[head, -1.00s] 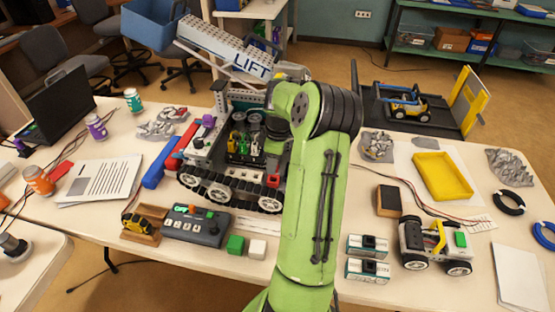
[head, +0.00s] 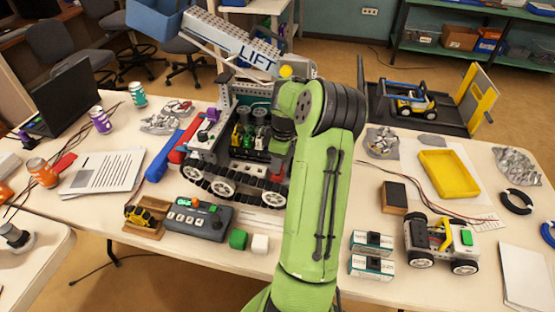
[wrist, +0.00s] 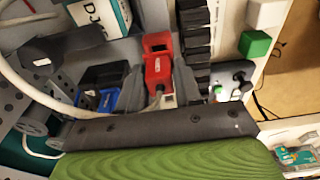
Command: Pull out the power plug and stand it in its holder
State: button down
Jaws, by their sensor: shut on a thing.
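In the wrist view a red plug (wrist: 157,68) sits between the two dark grey fingers of my gripper (wrist: 159,75), which is shut on it. A pale metal part shows just below the plug. The fingers are low among the parts of the tracked robot, which stands on the table in the head view (head: 222,185). I cannot tell whether the plug is still seated in a socket. In the head view my green arm hides the gripper and plug. I cannot pick out the plug's holder with certainty in either view.
A white cable (wrist: 22,88) loops at the left of the wrist view. A black-and-blue block (wrist: 105,98) is close left of the plug. The robot's track (wrist: 196,40) is close right. A green cube (head: 238,239) and control box (head: 197,217) stand in front.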

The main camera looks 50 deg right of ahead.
jog(key=shift+f, duration=0.9)
dwell(1.0)
jog(key=c, duration=0.7)
grip_release()
jog(key=shift+r+p, duration=2.75)
jog(key=shift+r, duration=0.85)
jog(key=shift+f, duration=0.1)
jog(key=shift+w, duration=0.1)
